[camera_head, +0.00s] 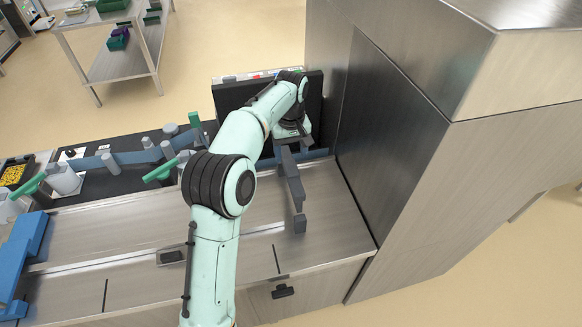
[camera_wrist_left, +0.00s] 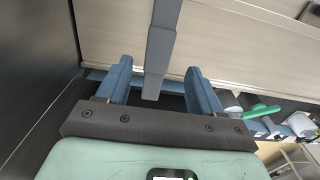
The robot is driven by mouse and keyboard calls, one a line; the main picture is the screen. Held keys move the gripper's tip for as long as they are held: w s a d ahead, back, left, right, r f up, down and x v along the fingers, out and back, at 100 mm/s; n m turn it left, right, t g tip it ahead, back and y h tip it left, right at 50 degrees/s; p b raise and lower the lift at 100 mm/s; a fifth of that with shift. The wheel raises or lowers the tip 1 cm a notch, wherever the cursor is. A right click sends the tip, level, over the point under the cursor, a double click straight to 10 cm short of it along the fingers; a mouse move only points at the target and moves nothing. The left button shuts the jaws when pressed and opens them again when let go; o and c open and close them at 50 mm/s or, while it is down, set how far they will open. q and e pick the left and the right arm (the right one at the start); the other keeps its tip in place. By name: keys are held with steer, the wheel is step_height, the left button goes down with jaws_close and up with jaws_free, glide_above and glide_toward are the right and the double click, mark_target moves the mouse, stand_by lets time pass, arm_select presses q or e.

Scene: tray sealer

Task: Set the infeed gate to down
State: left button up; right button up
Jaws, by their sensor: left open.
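A long grey bar (camera_head: 292,180), which looks like the lever of the infeed gate, reaches over the steel deck with a thicker block at its near end. In the left wrist view the grey bar (camera_wrist_left: 161,48) comes down from the top edge, its end between my fingers. My left gripper (camera_head: 290,140) is at the far end of the bar, partly hidden by its own wrist. In the wrist view the left gripper (camera_wrist_left: 160,67) has its two blue fingers apart on either side of the bar, with gaps visible. My right gripper is not in view.
A tall steel housing (camera_head: 395,130) stands close on the right of my left gripper. A black panel (camera_head: 228,98) is behind it. Green-handled parts (camera_head: 160,171) and a blue bracket (camera_head: 28,240) are on the left. The steel deck (camera_head: 335,205) is clear near the housing.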

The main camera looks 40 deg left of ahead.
mark_target(291, 167)
arm_select(q)
step_height(291, 167, down, 6)
steer(key=shift+w+f+b, duration=0.1)
steer(key=shift+w+b, duration=0.05)
steer(key=shift+b, duration=0.25)
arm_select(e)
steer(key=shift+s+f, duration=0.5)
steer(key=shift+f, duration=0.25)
arm_select(q)
jaws_close()
step_height(291, 167, down, 7)
steer(key=shift+r+b, duration=0.1)
steer(key=shift+b, duration=0.85)
steer(key=shift+f, duration=0.5)
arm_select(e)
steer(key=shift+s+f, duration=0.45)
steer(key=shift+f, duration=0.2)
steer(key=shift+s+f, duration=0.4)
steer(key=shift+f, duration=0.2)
arm_select(q)
jaws_free()
